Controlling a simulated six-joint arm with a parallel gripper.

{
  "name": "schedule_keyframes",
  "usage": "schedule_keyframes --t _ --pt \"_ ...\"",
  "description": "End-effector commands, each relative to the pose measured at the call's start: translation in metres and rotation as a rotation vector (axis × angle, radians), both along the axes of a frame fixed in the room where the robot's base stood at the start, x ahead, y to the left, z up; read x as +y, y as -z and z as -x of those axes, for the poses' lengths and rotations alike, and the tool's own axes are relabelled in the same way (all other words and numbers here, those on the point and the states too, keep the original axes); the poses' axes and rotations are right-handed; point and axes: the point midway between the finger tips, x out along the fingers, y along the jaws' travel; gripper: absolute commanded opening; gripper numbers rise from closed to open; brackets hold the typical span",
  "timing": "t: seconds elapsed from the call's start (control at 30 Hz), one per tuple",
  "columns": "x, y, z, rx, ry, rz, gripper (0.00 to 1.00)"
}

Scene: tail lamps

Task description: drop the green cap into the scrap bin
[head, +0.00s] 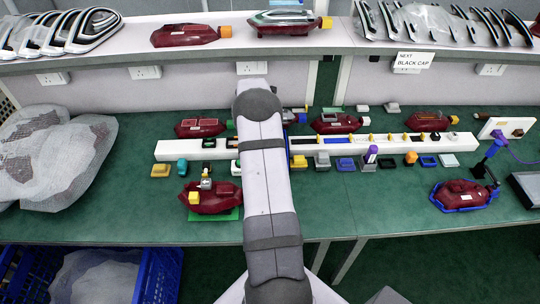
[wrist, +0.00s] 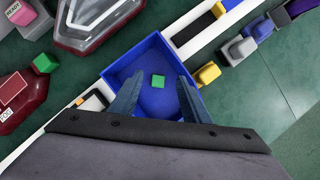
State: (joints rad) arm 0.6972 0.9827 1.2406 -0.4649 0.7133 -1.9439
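In the wrist view a small green cap (wrist: 158,81) lies inside the square blue scrap bin (wrist: 118,71), apart from the bin's walls. My gripper (wrist: 159,77) is over the bin with its two fingers spread, one to each side of the cap, and nothing is held between them. A second green cap (wrist: 44,63) sits at the end of a dark red tail lamp (wrist: 22,98) at the left; it also shows in the head view (head: 230,124). In the head view my arm hides my gripper and most of the bin's area.
A white rail (head: 350,146) with several small coloured parts crosses the green table (head: 340,205). Another red lamp (wrist: 95,20) stands close behind the bin. Yellow and grey caps (wrist: 208,73) lie to its right.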

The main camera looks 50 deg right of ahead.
Motion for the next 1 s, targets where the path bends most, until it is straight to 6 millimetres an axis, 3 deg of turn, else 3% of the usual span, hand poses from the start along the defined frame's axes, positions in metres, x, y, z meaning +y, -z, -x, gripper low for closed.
schedule_keyframes --t 0.27,0.77,1.0 --pt "0.002 -0.004 0.000 -0.001 0.000 0.000 0.43" --pt "0.024 -0.058 -0.001 -0.003 0.000 0.001 0.43" --pt "0.028 -0.068 0.000 -0.001 0.000 0.000 0.43"
